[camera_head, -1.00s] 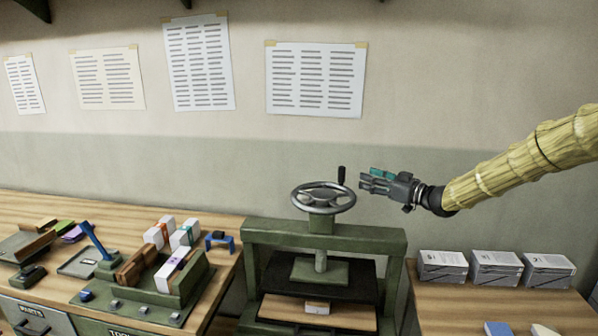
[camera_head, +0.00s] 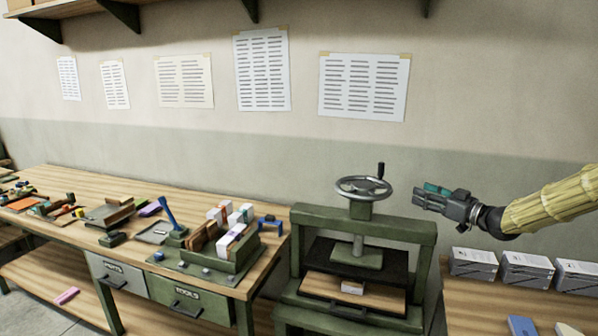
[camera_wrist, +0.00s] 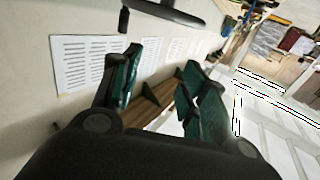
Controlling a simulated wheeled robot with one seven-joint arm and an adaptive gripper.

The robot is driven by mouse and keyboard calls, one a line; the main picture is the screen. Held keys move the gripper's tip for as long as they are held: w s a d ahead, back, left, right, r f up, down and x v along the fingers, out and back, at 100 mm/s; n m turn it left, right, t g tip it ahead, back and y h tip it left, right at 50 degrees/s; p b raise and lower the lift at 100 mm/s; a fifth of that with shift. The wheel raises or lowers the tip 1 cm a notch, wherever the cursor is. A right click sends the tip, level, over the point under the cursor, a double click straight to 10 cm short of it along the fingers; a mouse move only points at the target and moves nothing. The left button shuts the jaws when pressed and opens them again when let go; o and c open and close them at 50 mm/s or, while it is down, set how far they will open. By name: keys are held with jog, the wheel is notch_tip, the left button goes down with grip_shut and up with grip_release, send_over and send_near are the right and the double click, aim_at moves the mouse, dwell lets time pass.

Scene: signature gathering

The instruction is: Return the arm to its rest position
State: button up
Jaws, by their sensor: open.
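My gripper (camera_head: 428,198) is at the right in the head view, raised in the air and pointing left. It is just right of the press's handwheel (camera_head: 363,188), apart from it, and above the level of the right bench. My arm, in a yellowish ribbed sleeve, comes in from the right edge. In the wrist view the two teal-padded fingers (camera_wrist: 160,88) are spread apart with nothing held between them. The handwheel also shows at the top of the wrist view (camera_wrist: 170,12).
The green press (camera_head: 300,235) holds a small block (camera_head: 352,287) on its board. The left bench (camera_head: 75,185) carries a green fixture with several white blocks, and tools. Several grey-white packs (camera_head: 474,264) stand on the right bench (camera_head: 460,312). Paper sheets (camera_head: 363,88) hang on the wall.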

jog(key=s+a+f+m+g+h+b, duration=0.1)
jog(key=s+a+f+m+h, duration=0.3)
jog(key=f, duration=0.8)
jog(key=s+a+f+g+y+b, duration=0.1)
jog(key=a+f, duration=0.5)
jog(key=f, duration=0.7)
jog(key=s+a+f+m+g+h+b, duration=0.1)
jog(key=s+a+f+g, duration=0.15)
jog(key=s+f, duration=0.55)
jog(key=s+a+f+m+g+h, duration=0.1)
jog(key=s+a+f+h, duration=0.15)
jog(key=s+f, duration=0.55)
jog(key=s+a+f+m+g+h+b, duration=0.15)
jog(key=s+f+g, duration=0.35)
jog(key=s+f, duration=1.2)
jog(key=s+d+f+g+h, duration=0.1)
jog(key=s+g, duration=0.3)
jog(key=s, duration=1.8)
jog(key=shift+f+h+b, duration=0.15)
jog(key=shift+h+b, duration=0.3)
jog(key=shift+h, duration=0.45)
jog(key=shift+w, duration=0.1)
